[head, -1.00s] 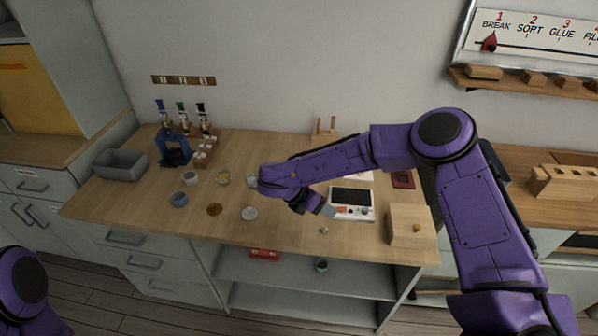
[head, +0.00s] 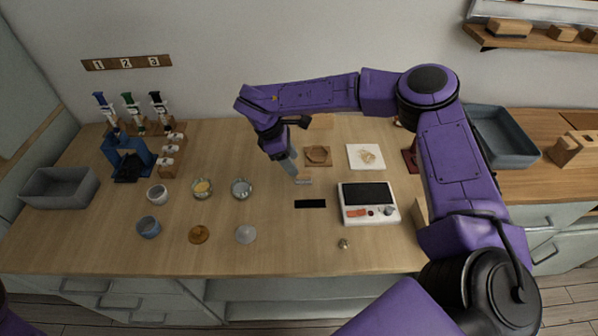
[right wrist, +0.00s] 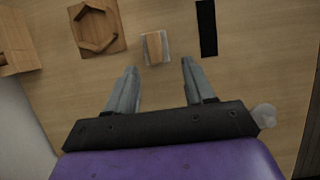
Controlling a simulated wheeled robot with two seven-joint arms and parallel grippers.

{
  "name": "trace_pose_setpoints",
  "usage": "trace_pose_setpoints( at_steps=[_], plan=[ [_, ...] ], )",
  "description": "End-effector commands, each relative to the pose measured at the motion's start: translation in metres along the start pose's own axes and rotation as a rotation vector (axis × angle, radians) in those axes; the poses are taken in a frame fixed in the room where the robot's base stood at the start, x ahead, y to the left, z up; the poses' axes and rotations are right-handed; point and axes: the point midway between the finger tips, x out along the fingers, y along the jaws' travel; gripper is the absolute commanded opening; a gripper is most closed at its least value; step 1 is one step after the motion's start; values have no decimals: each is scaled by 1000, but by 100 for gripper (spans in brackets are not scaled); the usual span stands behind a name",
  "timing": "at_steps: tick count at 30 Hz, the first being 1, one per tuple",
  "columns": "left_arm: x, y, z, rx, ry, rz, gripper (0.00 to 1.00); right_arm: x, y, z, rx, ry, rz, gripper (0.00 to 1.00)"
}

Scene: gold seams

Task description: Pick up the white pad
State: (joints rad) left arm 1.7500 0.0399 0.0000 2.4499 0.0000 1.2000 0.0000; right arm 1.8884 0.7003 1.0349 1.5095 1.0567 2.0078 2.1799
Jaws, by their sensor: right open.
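A small block with a wooden top and a pale, whitish base, which looks like the white pad (head: 304,181), lies on the table near the middle. It shows in the right wrist view (right wrist: 155,48), just beyond the fingertips. My right gripper (head: 291,172) points down just behind and left of it in the head view. In the right wrist view the right gripper (right wrist: 159,66) is open, its two fingers well apart, with nothing between them. The pad lies roughly in line with the gap. My left gripper is not in view.
A black strip (head: 310,204) lies just in front of the pad. A white device with a dark screen (head: 368,194) stands to the right. Behind are a wooden board with a hexagonal ring (head: 317,156) and a white square (head: 353,150). Several small bowls stand left.

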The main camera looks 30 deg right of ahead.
Motion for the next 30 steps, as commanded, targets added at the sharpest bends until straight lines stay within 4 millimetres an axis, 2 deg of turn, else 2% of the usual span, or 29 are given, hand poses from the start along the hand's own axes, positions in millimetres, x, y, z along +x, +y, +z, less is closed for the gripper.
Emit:
trace_pose_setpoints(
  at_steps=[7, 11, 18, 19, 21, 24, 30],
  plan=[
    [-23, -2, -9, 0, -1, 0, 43, 34, 10, 5, -5, -7, -7, 53],
    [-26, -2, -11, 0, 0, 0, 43, 56, 11, 3, -8, -7, -6, 53],
    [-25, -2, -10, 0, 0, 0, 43, 62, 12, 1, -8, -5, -2, 53],
    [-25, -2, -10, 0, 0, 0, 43, 62, 12, 1, -8, -5, -2, 50],
    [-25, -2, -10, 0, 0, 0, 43, 62, 12, 1, -8, -5, -2, 27],
    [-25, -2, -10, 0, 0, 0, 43, 62, 12, 1, -9, -5, -2, 0],
    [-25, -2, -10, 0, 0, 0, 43, 62, 12, 1, -9, -6, -2, 0]
  ],
)
